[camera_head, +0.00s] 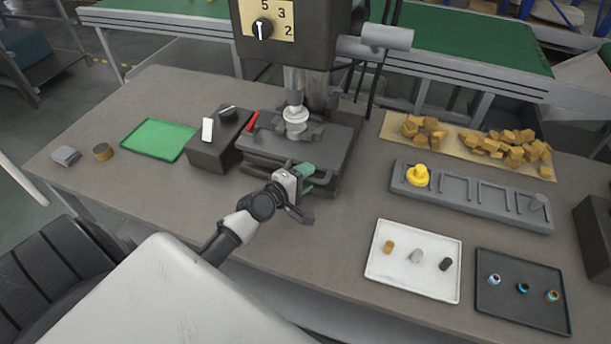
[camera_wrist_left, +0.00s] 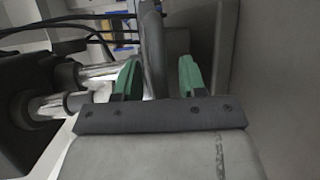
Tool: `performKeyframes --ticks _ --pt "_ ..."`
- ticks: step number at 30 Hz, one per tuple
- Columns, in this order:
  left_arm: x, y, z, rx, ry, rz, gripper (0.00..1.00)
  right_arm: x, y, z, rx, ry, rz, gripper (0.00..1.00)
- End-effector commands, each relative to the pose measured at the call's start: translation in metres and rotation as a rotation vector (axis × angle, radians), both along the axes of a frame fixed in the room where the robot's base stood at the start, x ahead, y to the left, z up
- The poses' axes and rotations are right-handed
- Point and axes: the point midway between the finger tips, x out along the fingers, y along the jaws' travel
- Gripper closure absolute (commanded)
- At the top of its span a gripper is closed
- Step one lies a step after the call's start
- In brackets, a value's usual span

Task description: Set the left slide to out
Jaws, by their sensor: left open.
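My left gripper (camera_head: 305,178) is at the front edge of the drill press's base plate (camera_head: 318,150). In the left wrist view its two green-padded fingers (camera_wrist_left: 157,78) are apart, with a dark bar (camera_wrist_left: 153,45) seen between them; I cannot tell whether they touch it. No part is clearly marked as the left slide. A dark box (camera_head: 212,155) left of the press carries a white upright piece (camera_head: 208,130) and a dark lever (camera_head: 227,112); I cannot tell whether either is a slide. My right gripper is not in view.
A red handle (camera_head: 252,122) is beside the press. On the right are a grey rack (camera_head: 470,207), a white tray (camera_head: 400,280), a black tray (camera_head: 510,312) and several yellow-brown blocks (camera_head: 490,147).

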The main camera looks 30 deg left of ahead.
Motion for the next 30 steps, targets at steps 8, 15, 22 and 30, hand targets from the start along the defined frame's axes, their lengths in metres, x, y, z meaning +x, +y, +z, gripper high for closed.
performKeyframes --ticks 8,15,22,30 --pt "0.0011 -0.0004 -0.0008 0.000 0.001 0.000 0.59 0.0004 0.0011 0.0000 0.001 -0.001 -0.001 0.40" --pt "0.0009 -0.0004 -0.0007 0.000 0.001 0.000 0.96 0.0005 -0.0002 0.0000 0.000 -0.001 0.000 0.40" --pt "0.0008 -0.0004 -0.0009 0.000 0.001 0.000 1.00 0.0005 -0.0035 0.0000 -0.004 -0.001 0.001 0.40" --pt "-0.0051 -0.0019 -0.0013 0.000 0.003 -0.001 1.00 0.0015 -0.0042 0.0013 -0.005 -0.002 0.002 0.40"
